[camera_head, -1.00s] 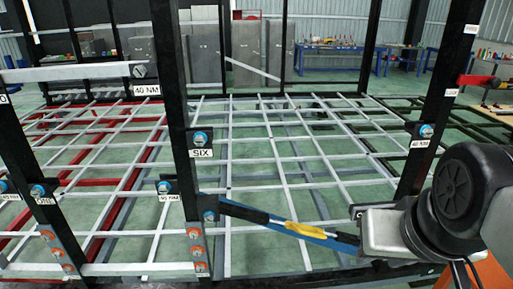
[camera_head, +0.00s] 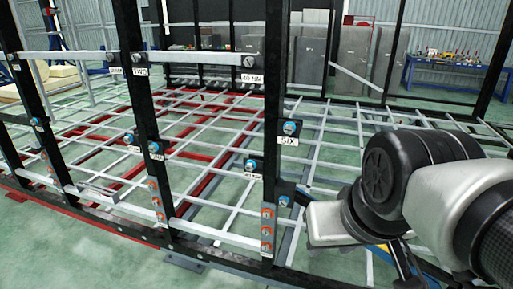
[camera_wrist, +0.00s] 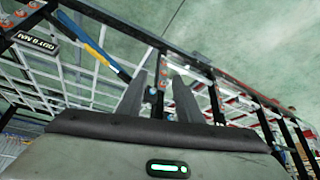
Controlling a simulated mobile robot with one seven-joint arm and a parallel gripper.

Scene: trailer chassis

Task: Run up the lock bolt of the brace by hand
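In the head view, a bolt with a blue head (camera_head: 284,200) sits low on the black post (camera_head: 275,110), below the plate marked SIX (camera_head: 289,141). A blue bar (camera_head: 434,272), which looks like the brace, is mostly hidden behind my arm. In the wrist view the blue bar (camera_wrist: 95,47) with a yellow part slants toward a black beam. My gripper (camera_wrist: 158,80) is open, its two grey fingers apart with nothing held between them. A small blue bolt head (camera_wrist: 153,90) shows beyond and between the fingers; whether they touch it cannot be told. The fingers are hidden in the head view.
Other blue-headed bolts (camera_head: 251,165) and orange-marked bolts (camera_head: 267,229) sit on the posts. A grey crossbar (camera_head: 185,58) runs between posts at left. White lattice bars (camera_head: 215,185) fill the frame behind. A blue workbench (camera_head: 440,77) stands far back; green floor is open at lower left.

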